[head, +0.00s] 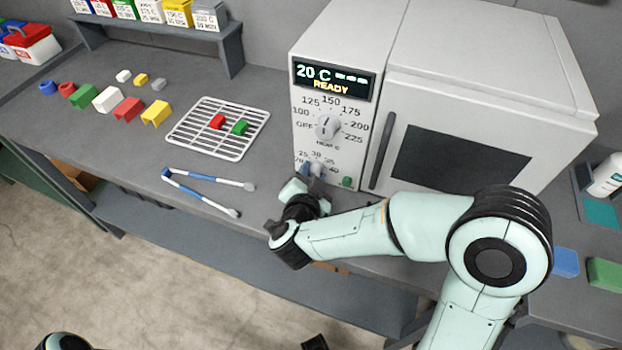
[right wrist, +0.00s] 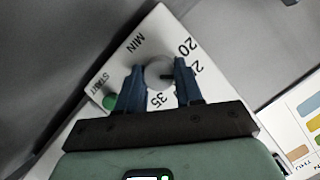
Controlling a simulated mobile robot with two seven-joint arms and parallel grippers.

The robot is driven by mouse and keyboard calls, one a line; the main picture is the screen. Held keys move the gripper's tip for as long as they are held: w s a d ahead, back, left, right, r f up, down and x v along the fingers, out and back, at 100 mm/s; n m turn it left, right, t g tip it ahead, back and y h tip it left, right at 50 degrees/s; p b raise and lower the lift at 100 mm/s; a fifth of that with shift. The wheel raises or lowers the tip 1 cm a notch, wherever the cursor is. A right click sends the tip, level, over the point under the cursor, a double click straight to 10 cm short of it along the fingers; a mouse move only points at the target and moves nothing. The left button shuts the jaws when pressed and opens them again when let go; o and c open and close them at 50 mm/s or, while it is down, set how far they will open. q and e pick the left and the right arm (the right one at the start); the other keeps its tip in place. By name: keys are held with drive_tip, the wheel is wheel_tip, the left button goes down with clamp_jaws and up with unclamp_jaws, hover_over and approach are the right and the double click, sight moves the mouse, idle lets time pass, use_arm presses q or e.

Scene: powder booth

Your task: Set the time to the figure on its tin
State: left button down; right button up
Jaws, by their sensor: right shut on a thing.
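The oven (head: 440,95) shows 20 C and READY on its display (head: 333,78), with dashes beside the temperature. The heat knob (head: 328,127) sits below, its mark near upright. My right gripper (head: 312,172) is at the lower timer dial and is shut on the timer knob (right wrist: 156,70), one finger each side. The knob's dark mark points right in the wrist view, towards a finger that hides part of the scale; the exact figure is unclear. The green start button (right wrist: 110,101) is beside the left finger. Tins (head: 178,13) stand on the shelf, their small labels hard to read.
A wire rack (head: 205,145) holds a red piece (head: 217,121) and a green piece (head: 240,127). Blue-and-white tongs (head: 200,190) lie in front of it. Several coloured parts lie at the left. The oven door (head: 455,160) is shut, with an upright handle (head: 382,150).

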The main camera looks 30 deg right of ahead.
drive_tip(key=shift+f, duration=0.1)
idle(0.4)
drive_tip(key=o, duration=1)
drive_tip(key=v, duration=1.3)
drive_tip(key=shift+s+p, duration=0.3)
drive_tip(key=shift+p, duration=0.05)
